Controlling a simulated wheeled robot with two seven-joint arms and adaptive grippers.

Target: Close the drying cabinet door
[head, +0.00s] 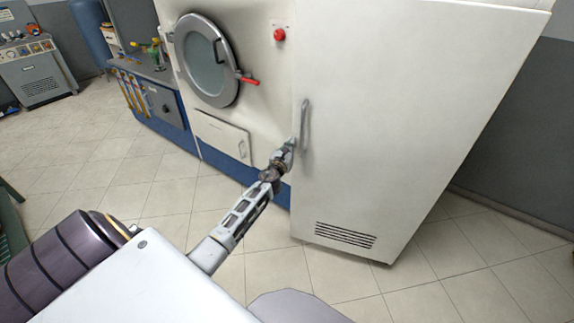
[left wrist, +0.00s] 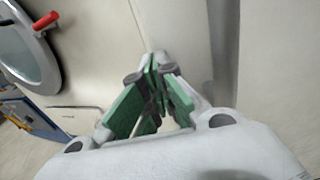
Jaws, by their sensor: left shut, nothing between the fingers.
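The drying cabinet door (head: 390,140) is a tall white panel with a grey vertical handle (head: 305,125) near its left edge and a dark vent low down. Its left edge runs beside the machine with the round window. I see no clear gap there, but cannot tell whether it is fully flush. My left gripper (head: 289,146) is shut and empty at this edge, just left of the handle's lower part. In the left wrist view its green-padded fingertips (left wrist: 157,62) meet in front of the seam beside the door (left wrist: 182,30). Contact is unclear. My right gripper is out of view.
The machine left of the door has a round window (head: 208,62) with a red-tipped latch (head: 249,81) and a red button (head: 280,34). A blue counter (head: 160,102) stands further left. The tiled floor (head: 130,185) in front is clear.

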